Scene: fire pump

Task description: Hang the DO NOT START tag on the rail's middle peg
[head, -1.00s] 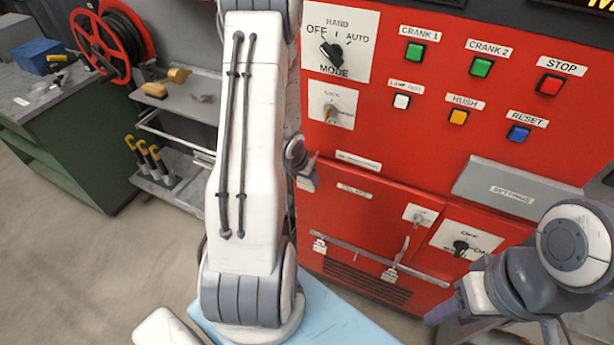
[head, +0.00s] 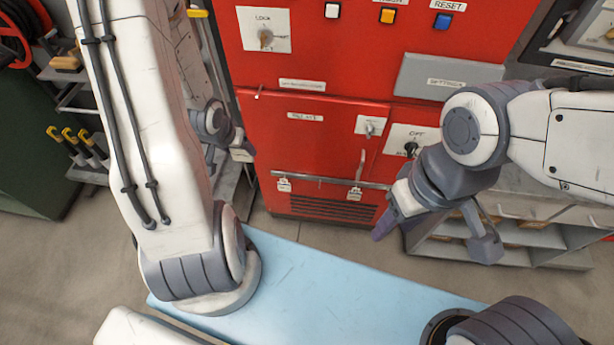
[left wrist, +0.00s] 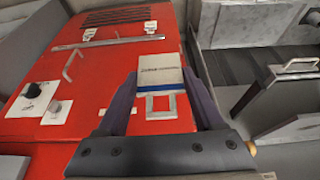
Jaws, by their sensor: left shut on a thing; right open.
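My left gripper (head: 238,148) is in front of the red cabinet's left edge, left of the rail (head: 318,182). In the left wrist view it (left wrist: 163,108) is shut on a pale tag (left wrist: 160,75) with a blue band and a square loop; its lettering is too small to read. In the head view the tag (head: 243,156) is small and partly hidden. Two small white tags hang at the rail, a left one (head: 284,185) and a right one (head: 354,193). The middle peg cannot be made out. My right gripper (head: 437,230) is open and empty, right of the rail.
A bent handle (head: 361,163) stands out near the rail's right part. Knobs (head: 371,127) and a grey settings box (head: 447,78) are above it. A light blue surface (head: 310,290) lies below. Grey shelving (head: 530,245) is at right, a tool rack (head: 80,148) at left.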

